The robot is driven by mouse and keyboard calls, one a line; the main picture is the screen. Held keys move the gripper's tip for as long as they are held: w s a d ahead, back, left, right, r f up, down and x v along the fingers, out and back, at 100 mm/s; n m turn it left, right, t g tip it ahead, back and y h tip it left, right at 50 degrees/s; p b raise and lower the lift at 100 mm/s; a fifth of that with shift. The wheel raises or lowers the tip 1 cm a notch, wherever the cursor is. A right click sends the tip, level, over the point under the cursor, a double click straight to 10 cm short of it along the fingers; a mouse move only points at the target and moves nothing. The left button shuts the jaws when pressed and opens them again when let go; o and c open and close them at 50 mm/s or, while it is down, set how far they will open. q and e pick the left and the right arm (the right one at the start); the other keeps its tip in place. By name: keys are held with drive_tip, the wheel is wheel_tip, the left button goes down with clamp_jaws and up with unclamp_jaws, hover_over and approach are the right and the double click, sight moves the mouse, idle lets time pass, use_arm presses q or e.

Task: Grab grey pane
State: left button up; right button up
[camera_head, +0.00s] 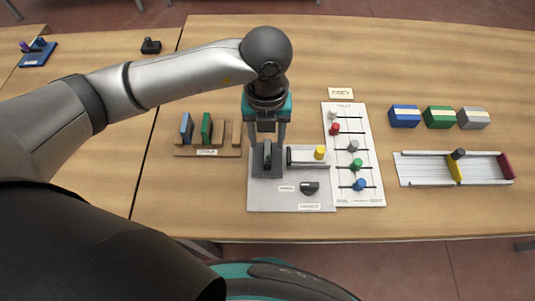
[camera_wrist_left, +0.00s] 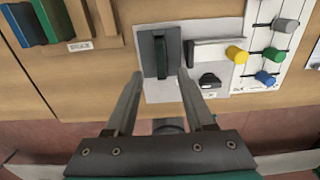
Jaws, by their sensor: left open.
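A dark grey pane (camera_head: 267,154) stands upright in a grey holder on the light base plate (camera_head: 290,201). In the left wrist view the pane (camera_wrist_left: 161,58) shows as a narrow upright slab in its holder (camera_wrist_left: 174,38). My left gripper (camera_head: 267,143) is open above the holder, with one finger to each side of the pane. In the left wrist view the fingertips (camera_wrist_left: 160,73) are spread and empty, just at the near end of the holder. Whether they touch anything cannot be told. My right gripper is not in view.
A wooden rack (camera_head: 228,137) at left holds a blue pane (camera_head: 187,128) and a green pane (camera_head: 206,127). A yellow knob (camera_head: 320,152) and a black knob (camera_head: 309,187) sit right of the holder. A bead board (camera_head: 366,188) stands further right.

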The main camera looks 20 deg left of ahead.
sight(267, 150)
use_arm(q)
drive_tip(key=shift+w+f, duration=0.15)
drive_tip(key=shift+f, duration=1.4)
drive_tip(key=shift+w+f, duration=0.1)
drive_tip(key=shift+f, duration=1.4)
drive_tip(key=shift+c, duration=0.3)
clamp_jaws()
